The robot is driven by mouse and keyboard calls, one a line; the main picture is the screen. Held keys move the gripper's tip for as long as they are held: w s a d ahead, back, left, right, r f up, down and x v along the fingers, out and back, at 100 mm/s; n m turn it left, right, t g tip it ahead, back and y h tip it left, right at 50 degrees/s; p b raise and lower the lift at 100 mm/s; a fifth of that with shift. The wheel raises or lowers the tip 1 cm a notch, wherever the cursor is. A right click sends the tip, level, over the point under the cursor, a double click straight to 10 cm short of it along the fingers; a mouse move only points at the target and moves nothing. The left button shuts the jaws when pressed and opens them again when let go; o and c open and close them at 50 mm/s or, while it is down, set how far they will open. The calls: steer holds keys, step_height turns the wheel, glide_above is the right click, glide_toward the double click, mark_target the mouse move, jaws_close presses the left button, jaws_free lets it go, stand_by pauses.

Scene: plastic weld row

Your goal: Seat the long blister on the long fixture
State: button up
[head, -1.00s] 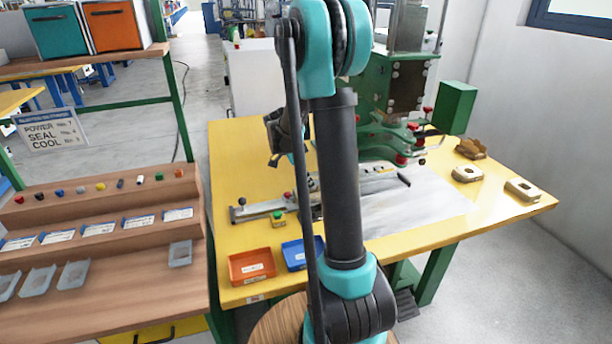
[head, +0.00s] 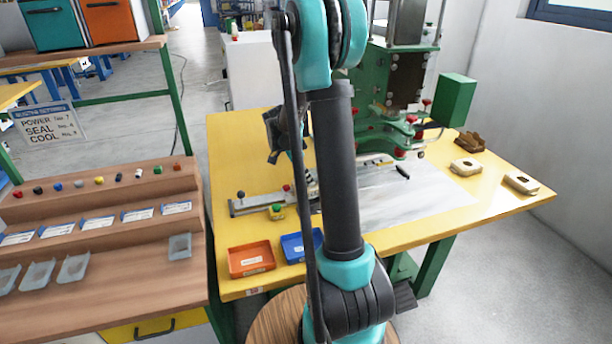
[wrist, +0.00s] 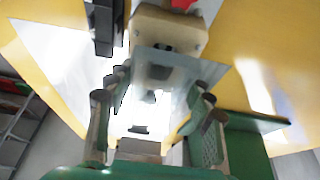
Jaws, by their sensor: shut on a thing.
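In the wrist view my gripper (wrist: 157,88) has its fingers on either side of a pale, translucent tray, which looks like the long blister (wrist: 207,72). It is shut on the blister. A beige block (wrist: 168,30) with a dark slot lies just beyond the blister's far end; it may be the long fixture. I cannot tell whether blister and block touch.
The green press (head: 405,90) stands behind the slide. Beige fixtures (head: 466,168) (head: 521,183) lie at the table's right. An orange tray (head: 250,259) and a blue tray (head: 300,246) sit at the front edge. Several grey blisters (head: 74,268) lie on the left wooden bench (head: 130,285).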

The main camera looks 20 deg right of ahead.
steer(key=shift+f, duration=0.7)
stand_by(0.6)
steer(key=shift+r, duration=0.1)
steer(key=o, duration=0.8)
steer(key=c, duration=0.4)
steer(key=shift+r, duration=0.1)
steer(key=shift+r, duration=3.4)
